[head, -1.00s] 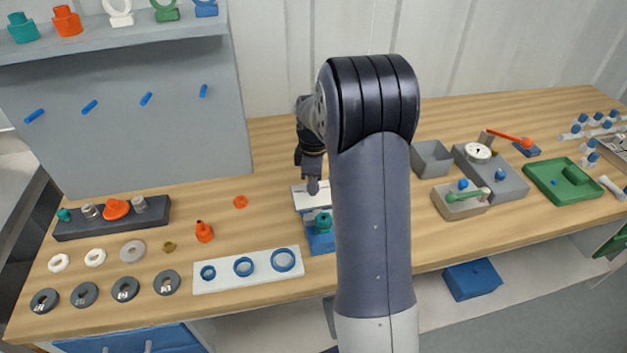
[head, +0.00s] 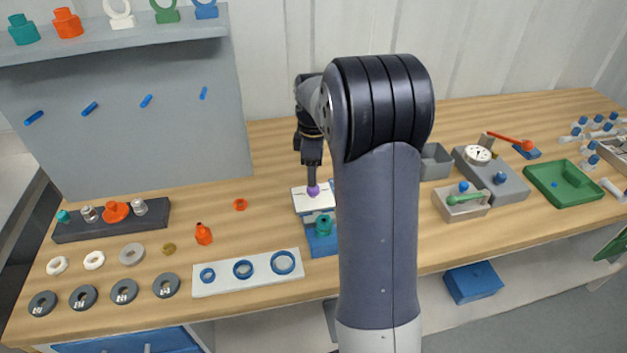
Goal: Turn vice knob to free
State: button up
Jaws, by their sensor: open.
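The vice is a blue block (head: 321,242) with a pale plate (head: 300,203) on its back part, near the middle of the bench. A teal round part (head: 323,224) sits in its front. A small purple knob (head: 313,190) shows at the pale plate, directly below my gripper (head: 312,182). My gripper points down with its tips at or just above the knob; I cannot tell whether they touch it. The gap between the fingers is too small to make out. My arm hides the right side of the vice.
A white plate with blue rings (head: 247,272) lies to the left front of the vice. Grey boxes (head: 497,182) and a green tray (head: 563,186) lie to the right. The wood behind the vice is clear.

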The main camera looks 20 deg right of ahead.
aim_at(313, 190)
notch_tip(313, 190, up, 6)
jog(key=shift+f, duration=0.2)
notch_tip(313, 190, down, 11)
jog(key=shift+m, duration=0.3)
dwell(0.4)
jog(key=shift+r, duration=0.15)
dwell(0.3)
